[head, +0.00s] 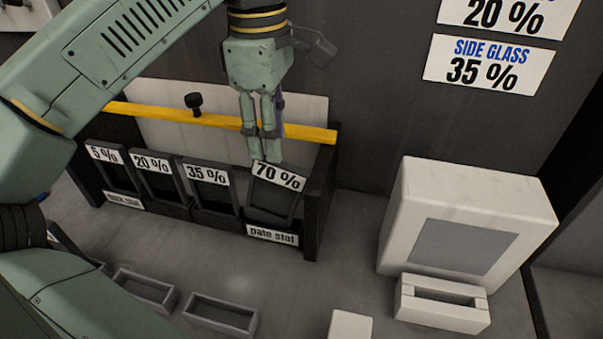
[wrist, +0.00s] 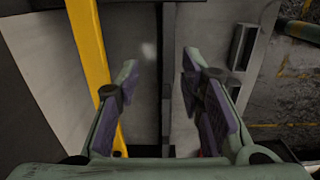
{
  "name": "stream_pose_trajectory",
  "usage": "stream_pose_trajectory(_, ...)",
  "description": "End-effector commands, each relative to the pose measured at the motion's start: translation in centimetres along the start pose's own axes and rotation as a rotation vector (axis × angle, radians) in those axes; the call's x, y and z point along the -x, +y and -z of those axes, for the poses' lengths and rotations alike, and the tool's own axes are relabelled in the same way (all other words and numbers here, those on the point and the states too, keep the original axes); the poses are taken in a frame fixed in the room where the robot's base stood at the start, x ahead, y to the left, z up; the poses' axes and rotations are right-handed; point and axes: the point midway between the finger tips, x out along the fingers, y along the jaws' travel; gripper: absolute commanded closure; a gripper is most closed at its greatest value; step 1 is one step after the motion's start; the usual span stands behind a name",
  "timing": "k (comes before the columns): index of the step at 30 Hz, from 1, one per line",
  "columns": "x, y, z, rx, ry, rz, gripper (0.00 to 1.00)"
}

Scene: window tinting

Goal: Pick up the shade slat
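Several dark framed slats stand in a black rack, with cards reading 5 % (head: 104,154), 20 % (head: 152,161), 35 % (head: 207,173) and 70 % (head: 278,177). The plate under the 5 % slat (head: 124,201) is too blurred to read surely; it may say "shade slat". The plate under the 70 % slat (head: 272,235) reads "pale slat". My gripper (head: 264,160) points down at the top edge of the 70 % slat, which sits tilted. In the wrist view my gripper's fingers (wrist: 157,78) are apart, with a thin dark strip between them and gaps on both sides.
A yellow bar (head: 165,115) with a black knob (head: 194,101) runs behind the slats; it also shows in the wrist view (wrist: 92,60). A white block (head: 470,195) with a grey panel stands at right. Shallow trays (head: 220,315) lie in front of the rack.

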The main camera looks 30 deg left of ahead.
Motion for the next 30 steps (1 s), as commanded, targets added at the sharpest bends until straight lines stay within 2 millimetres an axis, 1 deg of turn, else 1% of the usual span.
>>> stream_pose_trajectory(1, 0.0, -0.2, 0.5, 0.009, 0.015, 0.012, 0.65)
stream_pose_trajectory(5, -1.0, -0.4, 0.9, 0.012, 0.024, 0.022, 0.65)
stream_pose_trajectory(12, -4.5, -0.5, 0.8, 0.010, 0.022, 0.019, 0.65)
stream_pose_trajectory(15, -5.5, -0.5, 0.8, 0.010, 0.021, 0.019, 0.65)
stream_pose_trajectory(20, -6.0, -0.5, 0.8, 0.011, 0.021, 0.018, 0.65)
stream_pose_trajectory(23, -6.9, -0.7, 0.8, 0.012, 0.022, 0.018, 0.65)
stream_pose_trajectory(30, -10.2, -1.1, 0.7, 0.011, 0.021, 0.018, 0.65)
